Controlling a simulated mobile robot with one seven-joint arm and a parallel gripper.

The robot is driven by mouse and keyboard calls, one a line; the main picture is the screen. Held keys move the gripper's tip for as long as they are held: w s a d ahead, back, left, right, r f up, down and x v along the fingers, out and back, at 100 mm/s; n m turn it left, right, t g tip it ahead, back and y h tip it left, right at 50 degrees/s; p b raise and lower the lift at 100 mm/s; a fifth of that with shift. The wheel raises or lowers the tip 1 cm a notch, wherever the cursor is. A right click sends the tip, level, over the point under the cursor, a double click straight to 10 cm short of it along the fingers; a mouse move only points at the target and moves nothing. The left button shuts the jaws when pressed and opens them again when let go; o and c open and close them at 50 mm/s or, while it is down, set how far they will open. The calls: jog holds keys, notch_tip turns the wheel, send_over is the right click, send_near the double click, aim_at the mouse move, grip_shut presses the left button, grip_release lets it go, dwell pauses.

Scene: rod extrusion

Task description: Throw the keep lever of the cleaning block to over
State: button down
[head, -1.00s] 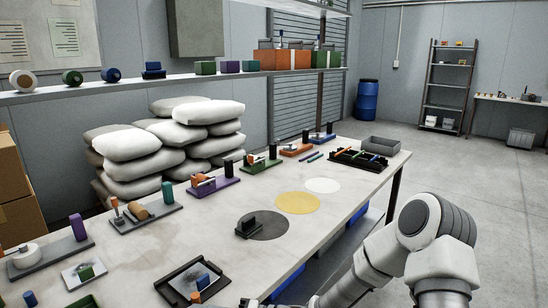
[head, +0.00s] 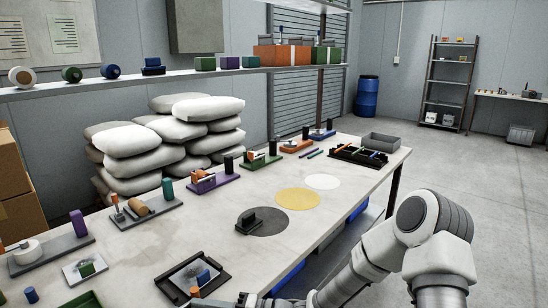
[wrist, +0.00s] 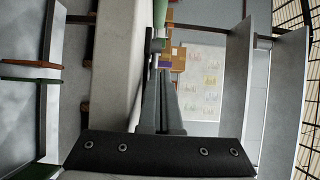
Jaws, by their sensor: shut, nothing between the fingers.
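I cannot tell for sure which fixture is the cleaning block. In the head view a grey base (head: 165,216) carries an upright orange-and-white lever (head: 117,207), a tan roller and a teal post. A black tray (head: 166,288) at the front holds a blue block (head: 203,277) and a small orange piece (head: 195,291). My gripper reaches in at the head view's bottom edge, by this tray's near side, mostly cut off. In the wrist view my gripper (wrist: 157,62) has its grey fingers together, with nothing seen between them.
A grey base with a white drum and purple post (head: 77,223) stands at left. Purple (head: 215,184), green and orange fixtures line the far edge. Grey, yellow (head: 297,199) and white discs lie on the table (head: 330,215). Grey sacks (head: 130,160) are stacked behind.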

aim_at(234, 295)
jog(key=shift+s, duration=0.1)
jog(key=shift+s+d+p, duration=0.35)
jog(key=shift+p, duration=0.05)
jog(key=shift+w+d+p, duration=0.3)
jog(key=shift+w+d, duration=0.4)
jog(key=shift+d, duration=0.25)
jog(key=shift+w+d+p, duration=0.3)
jog(key=shift+w+d, duration=0.35)
jog(key=shift+d, duration=0.3)
jog(key=shift+w+d+p, duration=0.3)
jog(key=shift+w+d, duration=0.4)
jog(key=shift+d, duration=0.25)
